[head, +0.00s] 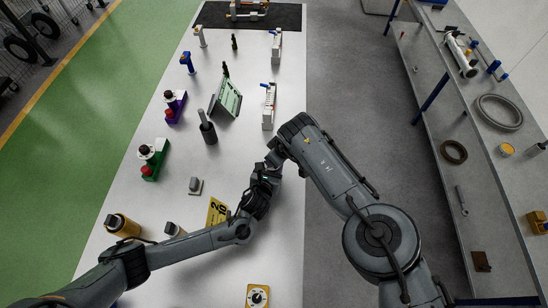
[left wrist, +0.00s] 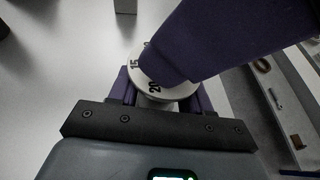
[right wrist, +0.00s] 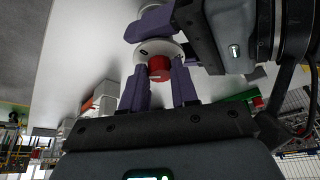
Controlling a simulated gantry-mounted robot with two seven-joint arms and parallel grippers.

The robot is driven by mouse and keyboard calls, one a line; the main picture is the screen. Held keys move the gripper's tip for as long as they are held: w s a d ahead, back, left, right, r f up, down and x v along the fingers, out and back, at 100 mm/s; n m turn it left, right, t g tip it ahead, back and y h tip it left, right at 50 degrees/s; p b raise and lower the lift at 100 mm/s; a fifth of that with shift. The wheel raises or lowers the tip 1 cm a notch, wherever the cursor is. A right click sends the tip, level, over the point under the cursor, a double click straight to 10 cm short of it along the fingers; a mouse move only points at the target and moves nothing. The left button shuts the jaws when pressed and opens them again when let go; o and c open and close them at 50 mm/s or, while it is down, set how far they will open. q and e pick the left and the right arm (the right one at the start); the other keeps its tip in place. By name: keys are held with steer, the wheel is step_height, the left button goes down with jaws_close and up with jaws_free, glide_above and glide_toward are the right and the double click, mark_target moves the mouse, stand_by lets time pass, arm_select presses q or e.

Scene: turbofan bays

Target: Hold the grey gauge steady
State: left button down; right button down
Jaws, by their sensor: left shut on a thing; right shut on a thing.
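The grey gauge shows as a pale disc (left wrist: 150,82) with dark numbers in the left wrist view, between the purple fingers of my left gripper (left wrist: 160,97). Left gripper is shut on it. In the right wrist view the disc (right wrist: 150,50) carries a red knob (right wrist: 158,68), which sits between the fingers of my right gripper (right wrist: 160,88). The right gripper is shut on the knob. A large purple finger covers part of the disc in the left wrist view. In the head view the two grippers meet above the table, and the gauge is hidden by my arms.
The white table (head: 250,130) bears a tilted green-edged screen (head: 229,98), a dark cylinder (head: 208,131), a purple stand (head: 174,107), a green stand (head: 154,158), a yellow card (head: 216,212) and a yellow dial box (head: 257,295). A grey shelf (head: 440,110) stands across the aisle at right.

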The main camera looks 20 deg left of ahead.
steer(key=shift+w+n, duration=0.1)
steer(key=shift+n, duration=0.7)
steer(key=shift+g, duration=0.3)
steer(key=c, duration=0.8)
jaws_free()
steer(key=shift+c, duration=0.2)
steer(key=shift+d+r, duration=0.25)
steer(key=shift+r, duration=0.15)
steer(key=v, duration=1.1)
steer(key=shift+r, duration=0.1)
